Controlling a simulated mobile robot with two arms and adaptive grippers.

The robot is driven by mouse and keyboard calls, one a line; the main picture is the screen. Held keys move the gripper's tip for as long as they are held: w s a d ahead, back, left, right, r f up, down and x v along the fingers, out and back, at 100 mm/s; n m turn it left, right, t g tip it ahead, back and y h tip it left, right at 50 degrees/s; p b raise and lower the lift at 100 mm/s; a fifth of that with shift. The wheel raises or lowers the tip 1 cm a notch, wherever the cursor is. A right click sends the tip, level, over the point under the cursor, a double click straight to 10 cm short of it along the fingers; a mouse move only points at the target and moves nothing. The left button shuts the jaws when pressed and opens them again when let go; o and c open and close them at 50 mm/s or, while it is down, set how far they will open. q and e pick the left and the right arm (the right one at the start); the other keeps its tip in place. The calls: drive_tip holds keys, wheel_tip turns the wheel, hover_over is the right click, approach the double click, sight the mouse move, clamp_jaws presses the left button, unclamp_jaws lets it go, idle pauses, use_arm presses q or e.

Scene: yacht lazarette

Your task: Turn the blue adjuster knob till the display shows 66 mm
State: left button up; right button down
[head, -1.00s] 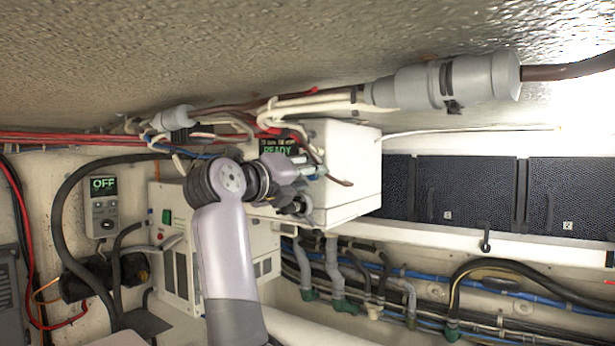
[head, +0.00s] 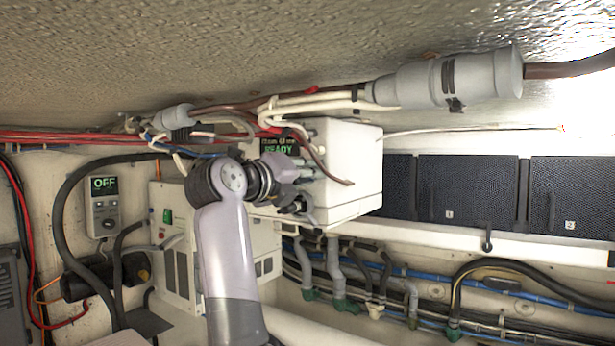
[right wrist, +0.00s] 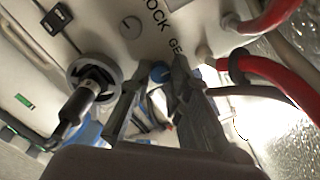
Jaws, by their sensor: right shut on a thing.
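The blue adjuster knob (right wrist: 160,72) shows as a small blue piece between the fingertips in the right wrist view; most of it is hidden. My right gripper (right wrist: 159,78) is shut on it, with one finger on each side. In the head view the right gripper (head: 306,174) reaches in from the left to the front of a white box (head: 350,172). The knob is hidden there. A dark display (head: 279,146) on that box shows green text reading READY; its smaller line above is too small to read. My left gripper is not in view.
A grey remote unit (head: 103,207) on the left wall reads OFF. Red and white cables (head: 290,108) run close above the gripper. A black plug (right wrist: 92,88) in a grey ring sits beside the fingers. Hoses and pipes (head: 335,270) run below the box.

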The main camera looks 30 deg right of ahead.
drive_tip(key=shift+f+n, duration=0.1)
drive_tip(key=shift+n, duration=2.7)
drive_tip(key=c, duration=1.5)
unclamp_jaws()
drive_tip(key=shift+a, duration=0.1)
drive_tip(key=shift+c, duration=0.2)
drive_tip(key=shift+o, duration=0.3)
